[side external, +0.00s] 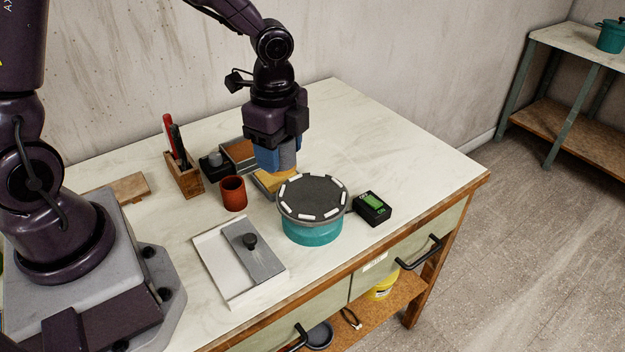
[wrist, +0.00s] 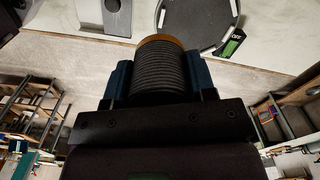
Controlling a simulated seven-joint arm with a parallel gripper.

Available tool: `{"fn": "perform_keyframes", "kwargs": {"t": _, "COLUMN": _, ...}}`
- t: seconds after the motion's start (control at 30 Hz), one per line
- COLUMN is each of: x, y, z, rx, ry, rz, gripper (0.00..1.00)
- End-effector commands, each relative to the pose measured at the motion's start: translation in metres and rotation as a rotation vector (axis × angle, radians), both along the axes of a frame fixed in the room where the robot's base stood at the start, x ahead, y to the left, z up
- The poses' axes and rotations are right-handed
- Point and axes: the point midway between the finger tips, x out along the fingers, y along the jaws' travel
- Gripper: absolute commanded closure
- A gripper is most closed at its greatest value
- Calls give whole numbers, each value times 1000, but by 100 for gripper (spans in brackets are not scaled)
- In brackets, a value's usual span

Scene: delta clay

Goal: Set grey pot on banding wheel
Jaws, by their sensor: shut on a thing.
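The grey pot (side external: 288,154) is held between the blue fingers of my gripper (side external: 279,160), behind and slightly left of the banding wheel in the side view. In the wrist view the ribbed grey pot (wrist: 160,72) sits between both fingers (wrist: 160,85), with an orange-brown band at its far end. The fingers hide part of the pot in the side view. The banding wheel has a dark round top with white marks (side external: 312,191) and a teal base (side external: 312,233). Its top is bare. It also shows in the wrist view (wrist: 195,20), beyond the pot.
A black box with a green display (side external: 373,206) stands right of the wheel. A terracotta cup (side external: 233,194), a wooden tool holder (side external: 184,180) and a pale tray with a grey slab (side external: 217,268) are to the left. A yellowish block (side external: 268,181) lies below my gripper.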

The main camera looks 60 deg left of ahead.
Motion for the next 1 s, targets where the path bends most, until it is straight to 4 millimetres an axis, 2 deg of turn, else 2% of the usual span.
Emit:
{"fn": "perform_keyframes", "kwargs": {"t": 0.03, "x": 12, "y": -2, "z": -7, "rx": -3, "ry": 2, "rz": -2, "gripper": 74}}
{"fn": "perform_keyframes", "kwargs": {"t": 0.2, "x": 38, "y": -3, "z": -37, "rx": -2, "ry": 4, "rz": -1, "gripper": 74}}
{"fn": "perform_keyframes", "kwargs": {"t": 0.37, "x": 53, "y": -4, "z": -55, "rx": 1, "ry": 1, "rz": 1, "gripper": 74}}
{"fn": "perform_keyframes", "kwargs": {"t": 0.53, "x": 61, "y": -4, "z": -65, "rx": 1, "ry": 0, "rz": 0, "gripper": 74}}
{"fn": "perform_keyframes", "kwargs": {"t": 0.73, "x": 61, "y": -4, "z": -92, "rx": 1, "ry": 3, "rz": 0, "gripper": 74}}
{"fn": "perform_keyframes", "kwargs": {"t": 1.0, "x": 62, "y": -4, "z": -95, "rx": 2, "ry": -1, "rz": 0, "gripper": 74}}
